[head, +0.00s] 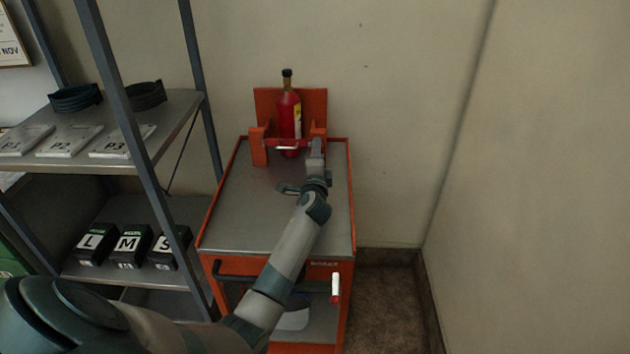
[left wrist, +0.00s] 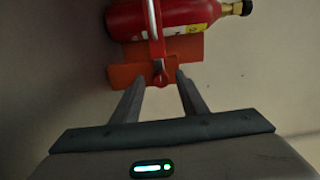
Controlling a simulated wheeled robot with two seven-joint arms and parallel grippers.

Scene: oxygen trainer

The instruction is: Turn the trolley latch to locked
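The orange trolley (head: 232,215) has a grey top and stands in front of me. At its back a red cylinder (head: 289,108) stands upright in an orange holder (head: 318,103). A thin pale and red latch bar (head: 285,147) lies across the cylinder's front. My left gripper (head: 316,146) is at the holder's right side. My right gripper is out of view.
A white and red handle (head: 335,287) hangs on the trolley's front right. A shelf rack (head: 172,125) with masks, packets and boxes stands close on the left. Walls are behind and to the right. The trolley's top is largely clear.

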